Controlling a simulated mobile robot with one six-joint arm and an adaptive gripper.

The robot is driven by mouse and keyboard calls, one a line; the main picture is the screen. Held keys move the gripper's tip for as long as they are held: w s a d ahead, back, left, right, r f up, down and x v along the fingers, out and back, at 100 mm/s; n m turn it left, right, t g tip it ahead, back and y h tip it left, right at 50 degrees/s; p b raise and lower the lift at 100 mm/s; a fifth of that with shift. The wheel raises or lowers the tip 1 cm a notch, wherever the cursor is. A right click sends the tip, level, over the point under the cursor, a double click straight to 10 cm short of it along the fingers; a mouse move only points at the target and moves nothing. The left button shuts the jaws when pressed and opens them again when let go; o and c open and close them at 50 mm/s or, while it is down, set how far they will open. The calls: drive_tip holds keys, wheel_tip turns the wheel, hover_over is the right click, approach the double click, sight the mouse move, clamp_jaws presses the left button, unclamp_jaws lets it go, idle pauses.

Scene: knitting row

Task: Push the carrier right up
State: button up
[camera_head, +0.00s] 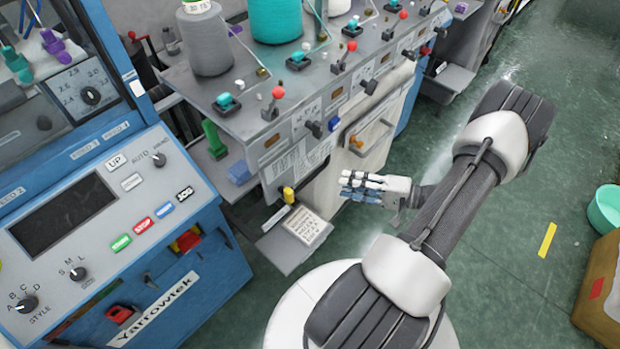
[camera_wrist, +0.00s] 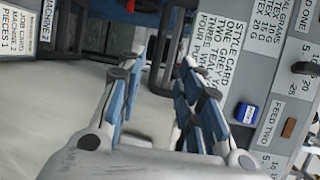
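No part is plainly marked as the carrier, so I cannot tell which one it is. A yellow upright knob (camera_head: 288,194) stands on the low front of the grey machine, above a small tilted card. An orange knob (camera_head: 356,142) sits inside a metal loop on the machine's pale front panel. My gripper (camera_head: 352,186) is in front of this panel, below the orange knob and right of the yellow knob, apart from both. In the wrist view my gripper (camera_wrist: 164,62) shows its blue-and-grey fingers spread, with nothing held between them.
The grey machine top (camera_head: 240,90) carries yarn cones, including a teal one (camera_head: 275,18), and several red-topped levers. A blue control panel (camera_head: 100,210) stands at left. A brown box (camera_head: 603,290) and green bowl (camera_head: 604,208) are at right.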

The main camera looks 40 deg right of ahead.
sight(310, 177)
drive_tip(key=b+x, duration=0.1)
drive_tip(key=x, duration=1.1)
drive_tip(key=shift+a+b, duration=0.1)
drive_tip(key=shift+b, duration=0.2)
clamp_jaws()
